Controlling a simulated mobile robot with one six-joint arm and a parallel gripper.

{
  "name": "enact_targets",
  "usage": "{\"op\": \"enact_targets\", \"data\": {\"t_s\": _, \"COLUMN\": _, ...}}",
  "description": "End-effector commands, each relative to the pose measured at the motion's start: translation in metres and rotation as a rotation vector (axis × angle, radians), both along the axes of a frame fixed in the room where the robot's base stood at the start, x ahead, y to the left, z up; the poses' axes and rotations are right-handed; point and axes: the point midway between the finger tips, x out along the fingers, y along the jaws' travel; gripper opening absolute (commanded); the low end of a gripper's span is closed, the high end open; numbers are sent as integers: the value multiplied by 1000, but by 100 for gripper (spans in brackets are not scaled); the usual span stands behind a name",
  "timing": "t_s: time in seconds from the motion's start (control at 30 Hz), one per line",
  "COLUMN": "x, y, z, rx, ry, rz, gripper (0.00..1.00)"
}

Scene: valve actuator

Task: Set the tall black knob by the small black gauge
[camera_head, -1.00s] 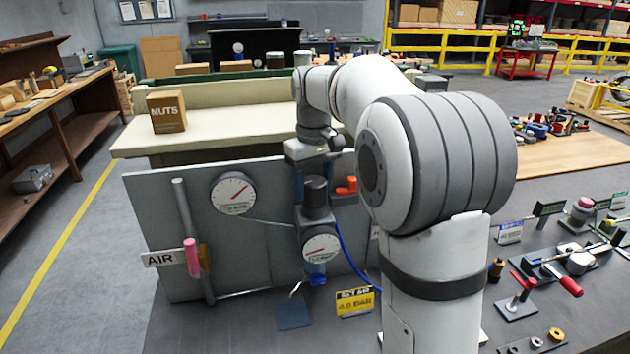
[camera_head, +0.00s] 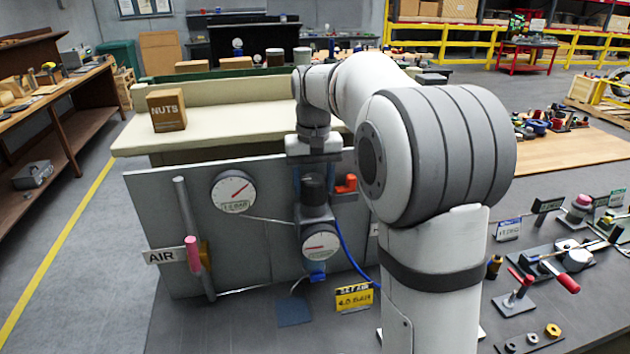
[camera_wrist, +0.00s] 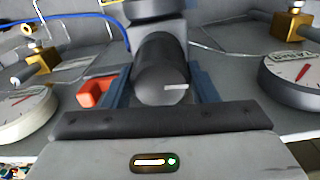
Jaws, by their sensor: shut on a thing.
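The tall black knob (camera_head: 314,188) stands upright on top of a grey regulator body in front of the grey panel. My gripper (camera_head: 313,182) comes down from above and is shut on the knob. In the wrist view, blue-grey fingers flank the dark knob (camera_wrist: 160,78), which has a pale mark on its end. The small gauge (camera_head: 320,243), dark-rimmed with a white face, sits on the regulator below the knob. Its red needle lies nearly level; its scale is too small to read. A yellow sign (camera_head: 354,298) beside it appears to read 4.0 BAR.
A larger gauge (camera_head: 233,191) is on the panel (camera_head: 262,265) at left. A pink-handled AIR lever (camera_head: 192,252) stands further left. A red-orange part (camera_head: 346,184) is close right of the knob. A blue hose (camera_head: 350,250) runs down at right.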

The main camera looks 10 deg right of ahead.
Motion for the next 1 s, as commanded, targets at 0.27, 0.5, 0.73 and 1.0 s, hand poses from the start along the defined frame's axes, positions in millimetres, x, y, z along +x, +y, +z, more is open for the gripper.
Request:
{"op": "enact_targets", "data": {"t_s": 0.27, "x": 1, "y": 0, "z": 1, "rx": 0, "ry": -3, "rz": 1, "gripper": 59}}
{"op": "enact_targets", "data": {"t_s": 0.5, "x": 0, "y": 0, "z": 0, "rx": 0, "ry": -2, "rz": 2, "gripper": 75}}
{"op": "enact_targets", "data": {"t_s": 0.73, "x": 0, "y": 0, "z": 2, "rx": 0, "ry": -2, "rz": 2, "gripper": 75}}
{"op": "enact_targets", "data": {"t_s": 1.0, "x": 1, "y": 0, "z": 41, "rx": 0, "ry": -5, "rz": 2, "gripper": 75}}
